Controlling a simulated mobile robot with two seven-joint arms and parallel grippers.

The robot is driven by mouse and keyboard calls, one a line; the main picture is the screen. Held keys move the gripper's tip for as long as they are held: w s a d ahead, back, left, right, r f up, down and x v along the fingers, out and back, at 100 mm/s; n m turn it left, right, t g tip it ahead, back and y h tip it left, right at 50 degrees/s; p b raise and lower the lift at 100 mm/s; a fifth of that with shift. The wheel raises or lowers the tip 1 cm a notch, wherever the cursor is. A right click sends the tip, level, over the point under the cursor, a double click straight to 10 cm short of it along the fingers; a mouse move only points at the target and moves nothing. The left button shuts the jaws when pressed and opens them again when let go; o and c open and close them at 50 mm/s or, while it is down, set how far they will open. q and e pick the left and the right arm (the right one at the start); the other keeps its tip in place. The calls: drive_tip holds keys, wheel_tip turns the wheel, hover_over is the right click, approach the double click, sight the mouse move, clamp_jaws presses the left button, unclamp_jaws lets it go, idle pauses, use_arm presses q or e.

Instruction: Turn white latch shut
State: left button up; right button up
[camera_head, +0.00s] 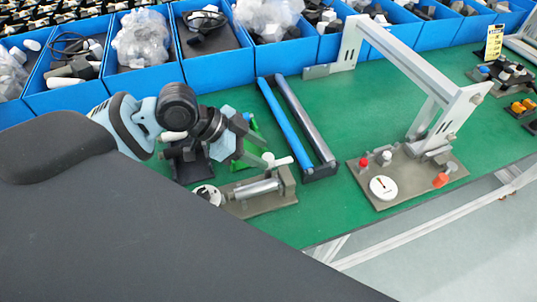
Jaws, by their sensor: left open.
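The white latch (280,161) is a small white lever at the upper end of a grey metal fixture (262,205) on the green table. The fixture carries a silver cylinder (257,188) and a white round dial (208,194), partly hidden at its left end. My left gripper (262,150) comes in from the left, open, with its fingers just left of the latch. Whether a finger touches the latch cannot be told. My right gripper is not in view.
A black rack with a blue bar (279,118) lies just right of the latch. Further right stands a fixture (408,175) with a tall grey frame (405,66). Blue bins (150,78) line the back. Green table (330,215) is bare between the two fixtures.

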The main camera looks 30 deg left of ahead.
sight(268, 157)
use_arm(q)
drive_tip(key=shift+x, duration=1.85)
drive_tip(key=c, duration=1)
